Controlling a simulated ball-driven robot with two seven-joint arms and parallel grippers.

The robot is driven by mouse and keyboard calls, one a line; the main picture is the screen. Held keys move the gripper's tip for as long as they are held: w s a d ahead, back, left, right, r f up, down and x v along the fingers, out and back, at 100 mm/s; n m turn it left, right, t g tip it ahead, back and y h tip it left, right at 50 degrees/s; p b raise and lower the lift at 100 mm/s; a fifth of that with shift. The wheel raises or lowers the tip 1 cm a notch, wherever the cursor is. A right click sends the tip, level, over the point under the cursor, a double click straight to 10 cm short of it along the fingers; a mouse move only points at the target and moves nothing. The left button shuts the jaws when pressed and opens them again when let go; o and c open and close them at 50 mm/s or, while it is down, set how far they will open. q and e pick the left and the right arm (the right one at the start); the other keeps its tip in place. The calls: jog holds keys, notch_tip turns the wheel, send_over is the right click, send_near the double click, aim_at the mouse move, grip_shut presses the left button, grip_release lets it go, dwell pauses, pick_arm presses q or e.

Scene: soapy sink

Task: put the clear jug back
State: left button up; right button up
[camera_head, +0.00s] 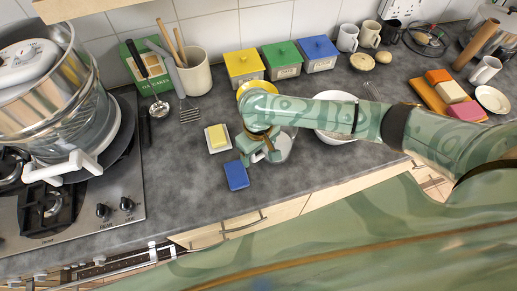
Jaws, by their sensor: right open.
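My right arm reaches in from the right, and its green gripper (262,156) points down over the worktop. It is open. A pale, see-through vessel (286,148), which looks like the clear jug, stands right beside the fingers and is partly hidden behind the gripper and wrist. I cannot tell whether the fingers touch it. My left gripper is not in view.
A blue block (237,175) and a butter dish (218,138) lie just left of the gripper. A white bowl (336,134) is partly behind my arm. Yellow (243,66), green (282,60) and blue (319,54) boxes line the wall. The hob (70,215) is left.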

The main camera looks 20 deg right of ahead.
notch_tip(320, 180, up, 11)
jog(key=p, duration=0.4)
jog(key=shift+a+r, duration=0.1)
jog(key=shift+r, duration=0.05)
jog(key=shift+r+p, duration=0.3)
jog(key=shift+r, duration=0.1)
jog(key=shift+s, duration=0.1)
